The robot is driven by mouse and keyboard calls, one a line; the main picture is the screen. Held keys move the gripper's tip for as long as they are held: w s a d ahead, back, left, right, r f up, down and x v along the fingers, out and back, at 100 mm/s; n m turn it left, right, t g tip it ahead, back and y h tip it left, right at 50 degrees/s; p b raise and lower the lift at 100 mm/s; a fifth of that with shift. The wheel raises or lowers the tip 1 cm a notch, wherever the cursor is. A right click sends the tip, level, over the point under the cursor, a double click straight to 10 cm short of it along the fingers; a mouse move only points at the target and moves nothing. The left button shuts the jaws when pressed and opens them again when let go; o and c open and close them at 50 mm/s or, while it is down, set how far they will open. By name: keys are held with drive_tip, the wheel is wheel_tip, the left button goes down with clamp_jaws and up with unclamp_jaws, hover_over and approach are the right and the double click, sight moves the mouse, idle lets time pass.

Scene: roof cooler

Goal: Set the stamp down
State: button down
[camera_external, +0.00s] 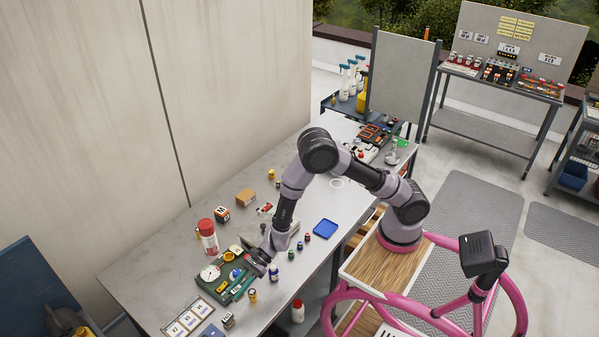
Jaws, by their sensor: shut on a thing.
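My gripper (256,270) reaches down over the near part of the grey worktable (140,272), at the right edge of a dark green tray (212,289). It is shut on the stamp, which is small and mostly hidden by the fingers, so its shape and whether it touches anything below cannot be told. A flat blue pad-like square (326,229) lies on the table to the right of the gripper.
The tray holds a white dial (210,273) and small coloured items. A red-capped jar (208,236) stands behind it. Several small bottles, one dark blue (274,273), stand close right of my gripper. A card with white panels (187,320) lies in front. The table's middle is clearer.

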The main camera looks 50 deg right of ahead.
drive_tip(key=w+d+r+m+t+h, duration=0.1)
drive_tip(key=w+r+m+t, duration=0.2)
drive_tip(key=w, duration=0.7)
drive_tip(key=w+d+r+m+t+h, duration=0.1)
drive_tip(key=w+r+m+t+h, duration=0.15)
drive_tip(key=w, duration=0.75)
drive_tip(key=w+r+m+t+h, duration=0.1)
drive_tip(key=w+r+m+t, duration=0.2)
drive_tip(key=w, duration=0.7)
drive_tip(key=shift+y, duration=0.35)
wheel_tip(320, 180, down, 18)
drive_tip(key=shift+d+r, duration=0.15)
drive_tip(key=shift+r, duration=0.1)
drive_tip(key=shift+f, duration=0.1)
drive_tip(key=c, duration=0.7)
unclamp_jaws()
drive_tip(key=shift+o, duration=0.2)
drive_tip(key=v, duration=1.2)
